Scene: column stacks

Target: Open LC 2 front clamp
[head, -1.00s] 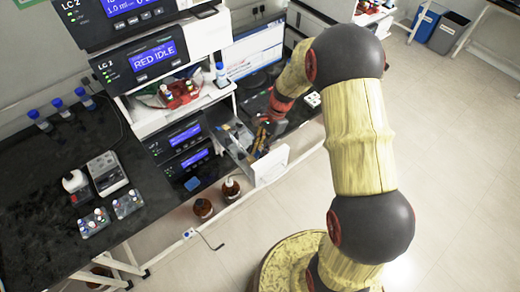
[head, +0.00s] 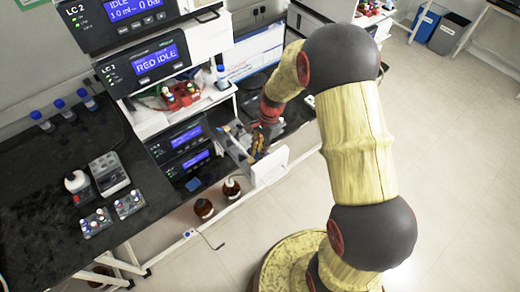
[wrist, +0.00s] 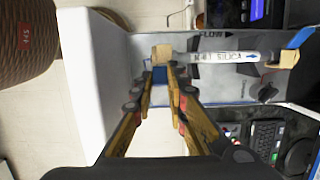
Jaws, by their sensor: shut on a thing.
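The LC 2 column drawer is pulled out in the head view, with its white front panel (head: 268,167) facing out. In the wrist view the panel (wrist: 97,80) is on the left. A pale column labelled silica (wrist: 228,56) lies across the drawer between two tan clamp ends. The front clamp (wrist: 162,53) is the one nearer the panel; the other clamp end (wrist: 289,58) is at the far right. My gripper (wrist: 160,74) is at the front clamp, its fingers on either side of a small blue part there. The exact contact is partly hidden by the fingers.
The stacked LC 2 modules (head: 148,65) stand above and left of the drawer. Brown bottles (head: 203,208) stand below it. The floor to the right is open.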

